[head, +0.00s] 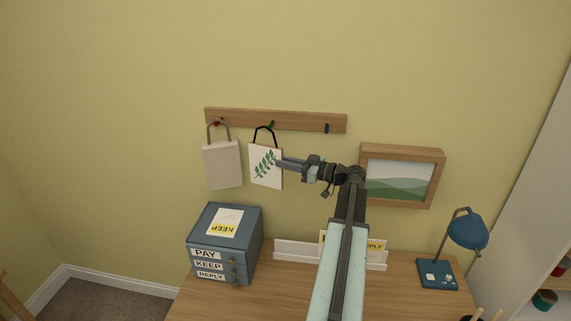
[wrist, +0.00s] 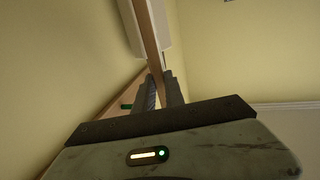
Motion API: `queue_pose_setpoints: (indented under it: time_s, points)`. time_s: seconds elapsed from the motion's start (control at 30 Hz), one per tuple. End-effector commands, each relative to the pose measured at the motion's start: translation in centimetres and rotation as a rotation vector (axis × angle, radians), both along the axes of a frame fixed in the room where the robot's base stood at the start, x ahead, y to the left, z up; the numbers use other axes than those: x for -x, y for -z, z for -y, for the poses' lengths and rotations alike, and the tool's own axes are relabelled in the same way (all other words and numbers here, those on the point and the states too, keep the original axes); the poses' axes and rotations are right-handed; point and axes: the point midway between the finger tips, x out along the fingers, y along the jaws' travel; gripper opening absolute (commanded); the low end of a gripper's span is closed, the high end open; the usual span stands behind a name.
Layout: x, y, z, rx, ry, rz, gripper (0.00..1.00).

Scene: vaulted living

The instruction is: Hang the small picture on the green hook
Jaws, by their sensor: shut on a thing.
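The small picture (head: 264,166) is a pale panel with a green leaf print and a black hanging loop (head: 263,130). My gripper (head: 281,163) is shut on its right edge and holds it upright against the wall side. In the wrist view the picture (wrist: 151,40) shows edge-on between the fingers (wrist: 162,92). The green hook (head: 270,124) is on the wooden rail, right at the top of the loop. It also shows in the wrist view (wrist: 127,106), left of the fingers. I cannot tell whether the loop is around the hook or only in front of it.
The rail (head: 300,121) also has a red hook with a pale bag (head: 222,164) and an empty dark blue hook (head: 327,128). A framed landscape (head: 401,176) hangs right. Below are a blue drawer box (head: 226,242), letter holder (head: 297,252) and blue lamp (head: 467,230) on the desk.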

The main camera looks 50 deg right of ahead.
Motion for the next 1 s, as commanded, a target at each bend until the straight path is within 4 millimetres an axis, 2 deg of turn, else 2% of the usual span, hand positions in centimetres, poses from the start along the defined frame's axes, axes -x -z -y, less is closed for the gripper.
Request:
queue_pose_setpoints:
  time_s: [1.0]
  points:
    - [-3.7, 0.6, 6.2, -0.001, 0.0, 0.001, 0.0]
